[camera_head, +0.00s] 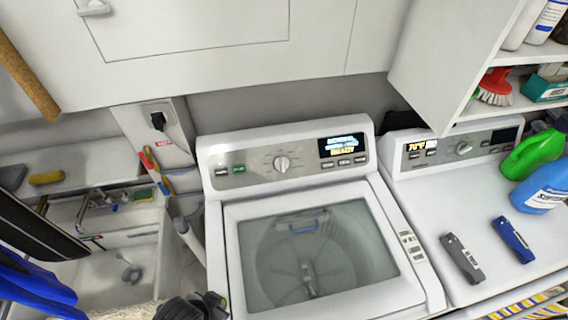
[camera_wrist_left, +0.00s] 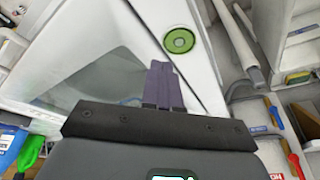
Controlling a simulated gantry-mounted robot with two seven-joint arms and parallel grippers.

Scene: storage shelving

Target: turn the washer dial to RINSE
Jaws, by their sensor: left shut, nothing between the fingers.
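The washer (camera_head: 212,230) stands in the middle of the head view, with its glass lid down. Its round silver dial (camera_head: 282,163) sits on the back control panel, left of a lit display (camera_head: 342,145). The dial's markings and pointer are too small to read. Part of my left arm shows at the bottom edge of the head view, in front of the washer and well short of the dial. In the left wrist view my left gripper (camera_wrist_left: 163,85) has its dark fingers together and empty, with the washer's white top and glass beyond. My right gripper is not in view.
A sink (camera_head: 125,265) is at left. White cabinets (camera_head: 190,40) hang above the washer. A green round part (camera_wrist_left: 179,40) lies beyond the fingers.

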